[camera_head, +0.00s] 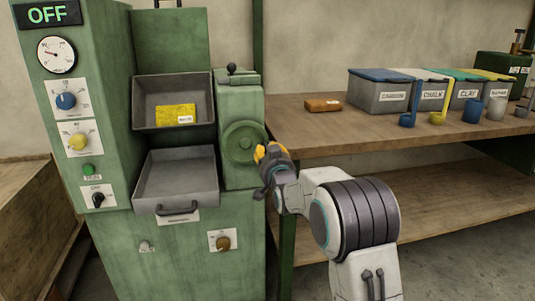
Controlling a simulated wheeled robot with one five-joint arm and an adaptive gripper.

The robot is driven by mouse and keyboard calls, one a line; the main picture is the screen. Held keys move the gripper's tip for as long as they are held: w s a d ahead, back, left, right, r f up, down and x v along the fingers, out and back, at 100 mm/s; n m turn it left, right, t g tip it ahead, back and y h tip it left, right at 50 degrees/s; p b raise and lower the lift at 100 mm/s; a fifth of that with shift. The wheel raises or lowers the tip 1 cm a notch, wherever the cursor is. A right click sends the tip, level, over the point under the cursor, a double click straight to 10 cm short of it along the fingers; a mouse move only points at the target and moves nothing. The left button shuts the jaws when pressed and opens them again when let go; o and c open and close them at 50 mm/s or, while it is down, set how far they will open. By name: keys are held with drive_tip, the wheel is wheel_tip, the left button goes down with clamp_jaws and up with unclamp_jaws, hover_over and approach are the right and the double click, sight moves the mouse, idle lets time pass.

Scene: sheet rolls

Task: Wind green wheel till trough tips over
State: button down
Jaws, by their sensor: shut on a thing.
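The green wheel (240,141) is mounted on the right side of the green machine and faces me. My gripper (264,153), with yellow-orange fingers, is at the wheel's right edge and shut on it. The gripper covers the gripped spot, so I cannot tell whether it holds the rim or a handle. The grey trough (144,117) is left of the wheel and holds a yellow labelled block (176,115). Its open side faces up and toward me. A grey tray (176,179) with a dark front handle sits below the trough.
The machine's left panel has an OFF display (47,14), a gauge (57,54) and several knobs. A wooden bench (320,130) on the right carries a brown block (323,105), labelled bins (379,94) and several scoops and cups. A black-knobbed lever (232,70) stands above the wheel.

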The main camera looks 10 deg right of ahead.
drive_tip(key=shift+f, duration=0.35)
drive_tip(key=c, duration=1.4)
unclamp_jaws()
drive_tip(key=shift+w, duration=0.1)
drive_tip(key=shift+o, duration=1.2)
drive_tip(key=shift+r, duration=0.2)
drive_tip(key=s, duration=1.2)
drive_tip(key=shift+f, duration=0.1)
